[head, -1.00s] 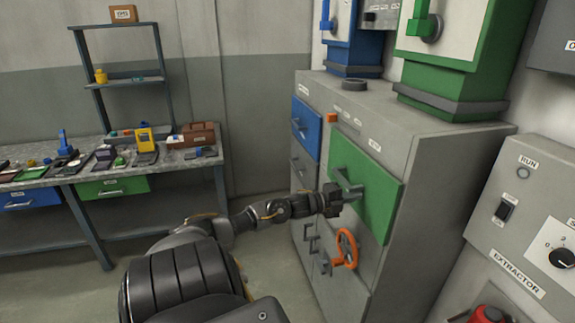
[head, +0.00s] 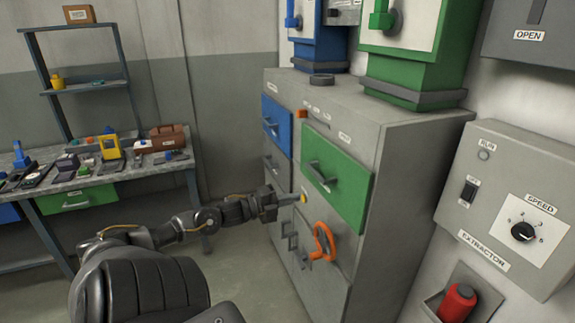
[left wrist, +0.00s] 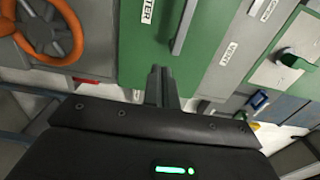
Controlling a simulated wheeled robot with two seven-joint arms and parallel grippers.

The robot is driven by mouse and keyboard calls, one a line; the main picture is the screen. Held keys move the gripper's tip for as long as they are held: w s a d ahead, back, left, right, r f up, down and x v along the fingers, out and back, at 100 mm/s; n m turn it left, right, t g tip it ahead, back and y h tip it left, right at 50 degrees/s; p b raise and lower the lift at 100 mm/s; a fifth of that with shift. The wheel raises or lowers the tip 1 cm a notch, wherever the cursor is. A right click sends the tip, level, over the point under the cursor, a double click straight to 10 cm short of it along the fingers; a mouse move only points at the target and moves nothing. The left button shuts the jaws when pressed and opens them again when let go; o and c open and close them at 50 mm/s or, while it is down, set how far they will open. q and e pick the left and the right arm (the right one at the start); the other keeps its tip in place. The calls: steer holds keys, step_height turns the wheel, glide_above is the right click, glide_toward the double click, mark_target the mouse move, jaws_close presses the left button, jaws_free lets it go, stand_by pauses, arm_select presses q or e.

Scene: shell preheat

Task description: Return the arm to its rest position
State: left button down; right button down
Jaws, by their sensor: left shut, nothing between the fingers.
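My left arm reaches in from the lower left of the head view. Its gripper (head: 290,197) is shut and empty, in front of the grey cabinet, below and left of the green panel (head: 352,188) with its bar handle (head: 322,174). In the left wrist view the closed fingers (left wrist: 160,85) point at the green panel (left wrist: 145,60), below its handle (left wrist: 183,25), with nothing between them. I cannot tell the exact gap to the cabinet. My right gripper is not in view.
The grey cabinet (head: 400,160) carries an orange handwheel (head: 324,242) close to my gripper and a blue panel (head: 277,125). An extractor control box (head: 490,215) with a red bottle (head: 457,303) is at the right. A cluttered bench (head: 100,178) stands left. Open floor lies between.

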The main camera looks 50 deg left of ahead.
arm_select(q)
steer(key=shift+s+a, duration=0.2)
steer(key=shift+s, duration=0.25)
